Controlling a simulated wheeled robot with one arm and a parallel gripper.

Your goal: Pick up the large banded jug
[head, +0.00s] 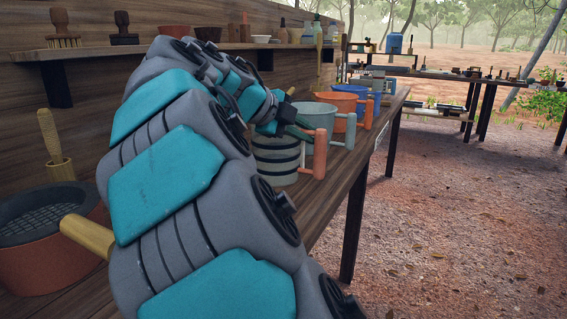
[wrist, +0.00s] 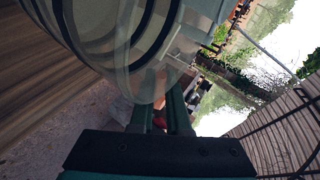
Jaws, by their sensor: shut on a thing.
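The large banded jug (head: 276,158) is grey-green with dark bands and an orange handle (head: 320,153) on its right. It is upright at the bench's front edge; I cannot tell whether its base touches the bench. My gripper (head: 289,122) reaches down at its rim and is shut on the jug. In the wrist view the jug (wrist: 112,35) fills the top, and my gripper's green fingers (wrist: 163,102) meet its edge. My arm hides part of the jug's left and top in the head view.
Close behind stand a grey jug (head: 341,108), an orange jug (head: 346,91) and a blue container (head: 375,100) along the bench (head: 341,185). A terracotta pot (head: 45,250) is at front left. A wall shelf (head: 100,50) holds brushes and bottles. The ground at right is open.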

